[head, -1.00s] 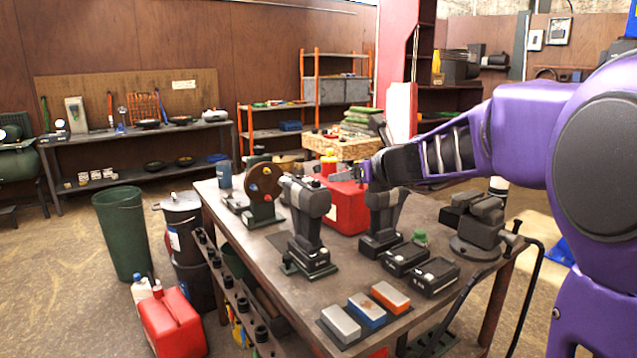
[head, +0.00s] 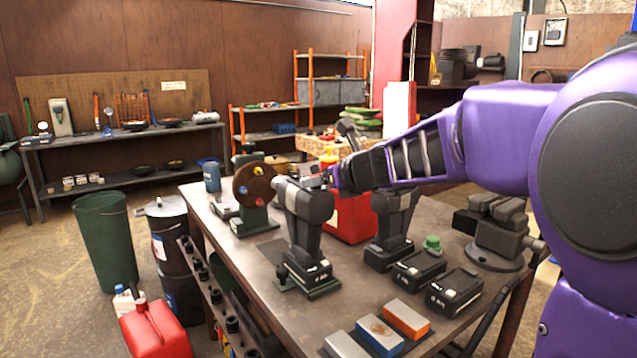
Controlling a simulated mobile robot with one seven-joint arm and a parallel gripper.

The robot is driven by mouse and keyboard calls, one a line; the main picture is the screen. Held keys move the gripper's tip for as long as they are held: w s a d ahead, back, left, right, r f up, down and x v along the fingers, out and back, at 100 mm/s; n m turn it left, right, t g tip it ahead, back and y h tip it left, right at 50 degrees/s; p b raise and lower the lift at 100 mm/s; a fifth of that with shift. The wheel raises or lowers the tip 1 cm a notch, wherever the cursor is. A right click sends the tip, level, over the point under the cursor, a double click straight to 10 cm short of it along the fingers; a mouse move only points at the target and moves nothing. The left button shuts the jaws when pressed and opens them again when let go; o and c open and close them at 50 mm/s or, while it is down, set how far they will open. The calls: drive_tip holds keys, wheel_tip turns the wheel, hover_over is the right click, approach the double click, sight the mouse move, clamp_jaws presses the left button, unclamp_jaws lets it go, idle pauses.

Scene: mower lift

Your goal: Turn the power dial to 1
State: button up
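I cannot make out for certain a power dial or any number marking. A round brown disc (head: 255,182) with small coloured spots stands on a green base at the back left of the workbench (head: 262,262). A dark cordless drill (head: 305,215) stands upright on its battery in front of it. My gripper (head: 333,177) reaches in from the right, at the height of the drill's head and close to its right end. I cannot tell whether they touch. The fingertips are small and partly lost against the drill and the red can, so their opening is unclear.
A second drill (head: 393,220) stands right of the first, with a red can (head: 350,212) behind. Two black battery units (head: 455,292), sharpening stones (head: 380,335) and a dark vise (head: 497,240) fill the bench's right side. The bench's front left is mostly clear.

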drive_tip(key=shift+w+a, duration=0.1)
drive_tip(key=shift+w, duration=0.05)
clamp_jaws()
idle(0.4)
